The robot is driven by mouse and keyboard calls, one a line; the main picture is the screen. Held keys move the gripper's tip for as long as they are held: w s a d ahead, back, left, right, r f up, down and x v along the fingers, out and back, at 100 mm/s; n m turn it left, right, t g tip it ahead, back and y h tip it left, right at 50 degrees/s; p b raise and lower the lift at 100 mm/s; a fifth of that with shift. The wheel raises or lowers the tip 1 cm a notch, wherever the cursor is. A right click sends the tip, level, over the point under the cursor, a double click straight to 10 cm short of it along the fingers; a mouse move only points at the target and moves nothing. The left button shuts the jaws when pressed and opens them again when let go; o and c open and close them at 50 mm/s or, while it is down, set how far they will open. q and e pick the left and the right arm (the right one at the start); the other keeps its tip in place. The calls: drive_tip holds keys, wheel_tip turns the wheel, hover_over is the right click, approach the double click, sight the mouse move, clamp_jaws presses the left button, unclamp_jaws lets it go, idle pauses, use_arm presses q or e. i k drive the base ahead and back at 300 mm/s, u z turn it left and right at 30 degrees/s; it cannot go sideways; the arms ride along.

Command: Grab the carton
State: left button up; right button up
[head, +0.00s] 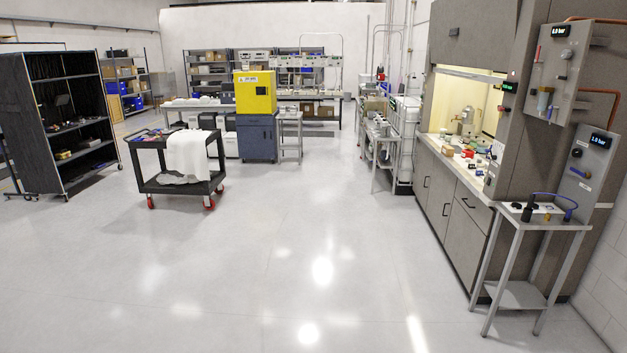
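I cannot tell which box is the carton. Brown cardboard boxes (325,111) sit low under the long bench at the back wall. More brown boxes (124,71) stand on the back left shelving. A small tan box (447,150) lies on the fume hood worktop at the right, among small coloured items. All of these are far off and small in the head view. Neither of my grippers shows in the head view.
A black cart (180,186) with a white cloth stands at centre left, by a dark shelf rack (65,120). A yellow cabinet (255,92) is behind. A small metal table (540,222) stands before the fume hood (455,190). The middle floor is clear.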

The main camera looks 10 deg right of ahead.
sight(448, 151)
drive_tip(key=z, duration=0.1)
drive_tip(key=i, duration=2)
drive_tip(key=z, duration=0.3)
drive_tip(key=i, duration=2)
drive_tip(key=z, duration=0.45)
drive_tip(key=i, duration=2.05)
drive_tip(key=z, duration=0.35)
